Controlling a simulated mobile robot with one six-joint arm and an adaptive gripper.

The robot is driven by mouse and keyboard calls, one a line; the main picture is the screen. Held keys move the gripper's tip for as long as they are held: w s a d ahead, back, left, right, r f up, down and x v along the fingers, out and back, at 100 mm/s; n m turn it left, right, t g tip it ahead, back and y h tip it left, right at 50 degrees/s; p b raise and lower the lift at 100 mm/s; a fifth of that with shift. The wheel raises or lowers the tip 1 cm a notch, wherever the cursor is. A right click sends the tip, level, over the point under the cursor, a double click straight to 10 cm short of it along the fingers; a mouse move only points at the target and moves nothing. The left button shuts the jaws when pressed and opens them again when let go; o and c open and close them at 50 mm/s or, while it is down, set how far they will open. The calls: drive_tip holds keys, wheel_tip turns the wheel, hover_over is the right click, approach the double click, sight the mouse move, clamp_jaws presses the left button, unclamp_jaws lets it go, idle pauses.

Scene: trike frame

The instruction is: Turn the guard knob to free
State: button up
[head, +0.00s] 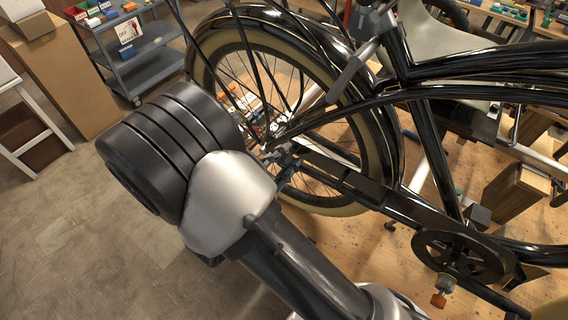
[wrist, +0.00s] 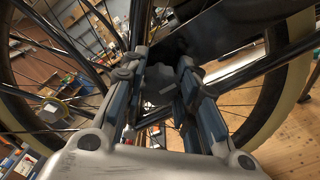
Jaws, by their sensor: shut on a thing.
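My gripper (head: 288,166) is at the trike's rear wheel hub, at the rear end of the dark chain guard (head: 345,182). In the wrist view my gripper's two fingers (wrist: 160,72) reach forward on either side of a small dark grey knob (wrist: 159,88), the guard knob, and are shut on it. The fingers hide part of the knob, and I cannot read which way it is turned. In the head view my wrist and gripper hide the knob.
The black trike frame (head: 460,70) and the spoked rear wheel (head: 262,70) crowd the gripper. A crank and chainring (head: 458,258) are at lower right. A grey shelf cart (head: 140,62) stands behind. The floor (head: 85,245) at left is clear.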

drive_tip(key=shift+m, duration=0.3)
drive_tip(key=o, duration=1.1)
drive_tip(key=v, duration=1.2)
